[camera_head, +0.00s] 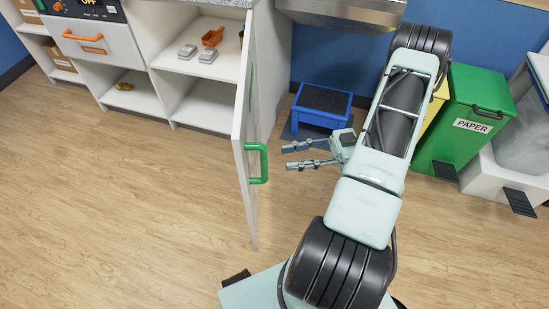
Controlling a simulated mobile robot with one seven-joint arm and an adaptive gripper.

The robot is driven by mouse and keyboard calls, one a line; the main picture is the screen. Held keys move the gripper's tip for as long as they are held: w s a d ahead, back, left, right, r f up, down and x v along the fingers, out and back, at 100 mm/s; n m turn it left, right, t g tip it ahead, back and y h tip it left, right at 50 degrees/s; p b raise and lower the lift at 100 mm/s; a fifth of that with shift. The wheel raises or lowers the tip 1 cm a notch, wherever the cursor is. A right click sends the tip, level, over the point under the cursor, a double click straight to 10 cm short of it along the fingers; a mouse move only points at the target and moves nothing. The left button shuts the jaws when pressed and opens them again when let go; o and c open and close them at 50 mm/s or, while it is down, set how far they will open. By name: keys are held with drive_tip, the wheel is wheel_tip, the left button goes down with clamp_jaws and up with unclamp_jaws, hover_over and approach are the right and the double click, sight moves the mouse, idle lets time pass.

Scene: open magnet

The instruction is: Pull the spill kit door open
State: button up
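A white cabinet door (254,120) stands swung out from the white cabinet, seen nearly edge-on. I see no readable spill kit label on it. Its green handle (264,163) sticks out from the door's right-hand face near the free edge. My gripper (287,157) is just right of the handle, with its two fingers spread and pointing left toward it. The gripper is open and empty. A small gap shows between the fingertips and the handle, so it looks apart from it.
Open shelves (210,62) left of the door hold an orange scoop (212,37) and two grey items. An orange-handled drawer (95,42) is further left. A blue step stool (320,105) stands behind my gripper. A green PAPER bin (463,120) is right. The left floor is clear.

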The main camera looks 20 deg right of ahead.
drive_tip(key=shift+v, duration=1.85)
